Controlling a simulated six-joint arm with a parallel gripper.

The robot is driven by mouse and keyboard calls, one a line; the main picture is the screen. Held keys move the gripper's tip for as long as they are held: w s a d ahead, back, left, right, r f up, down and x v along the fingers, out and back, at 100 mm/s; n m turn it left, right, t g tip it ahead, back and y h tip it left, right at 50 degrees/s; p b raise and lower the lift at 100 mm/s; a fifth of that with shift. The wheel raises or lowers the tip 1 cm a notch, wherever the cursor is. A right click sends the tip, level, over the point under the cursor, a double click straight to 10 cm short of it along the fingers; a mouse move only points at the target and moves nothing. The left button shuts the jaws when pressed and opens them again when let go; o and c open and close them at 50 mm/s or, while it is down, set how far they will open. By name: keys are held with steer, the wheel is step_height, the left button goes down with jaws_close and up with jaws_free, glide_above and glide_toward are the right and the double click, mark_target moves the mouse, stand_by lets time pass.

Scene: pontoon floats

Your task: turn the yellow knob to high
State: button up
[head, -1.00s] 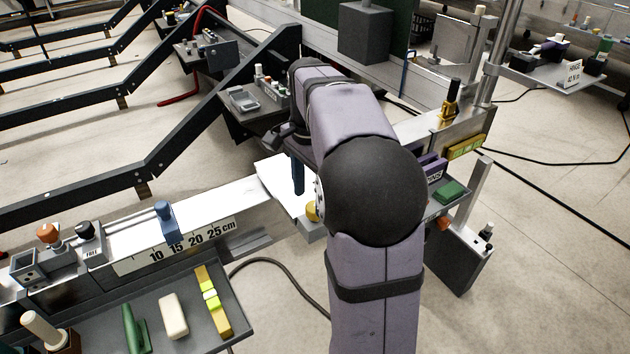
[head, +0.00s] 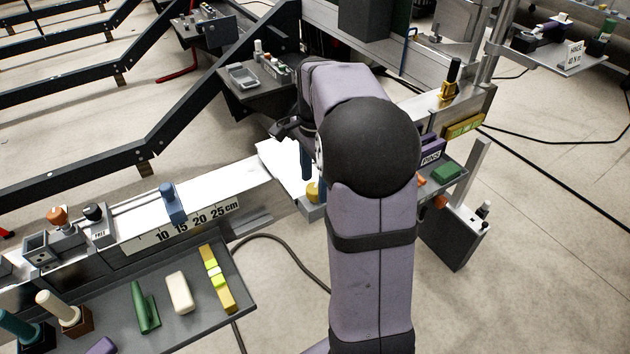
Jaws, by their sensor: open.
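A yellow knob (head: 312,191) shows at the end of the white-topped rail, just left of my arm. Its right side is hidden behind my arm, so its pointer and any markings cannot be read. My gripper (head: 306,165) is open and points down just above and slightly left of the knob in the picture. One blue finger shows clearly; the rest is largely hidden by my arm. Whether the finger touches the knob cannot be told, but a small gap seems to show.
A rail with a centimetre scale (head: 185,228) and a blue slider (head: 171,203) runs to the left. A grey tray (head: 190,325) holds a yellow-green level (head: 217,280) and other items. Right of my arm are a purple PINS box (head: 431,153) and a green block (head: 446,173).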

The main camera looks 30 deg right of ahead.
steer(key=shift+f, duration=0.7)
steer(key=c, duration=1.1)
steer(key=shift+o, duration=0.2)
steer(key=shift+n, duration=0.4)
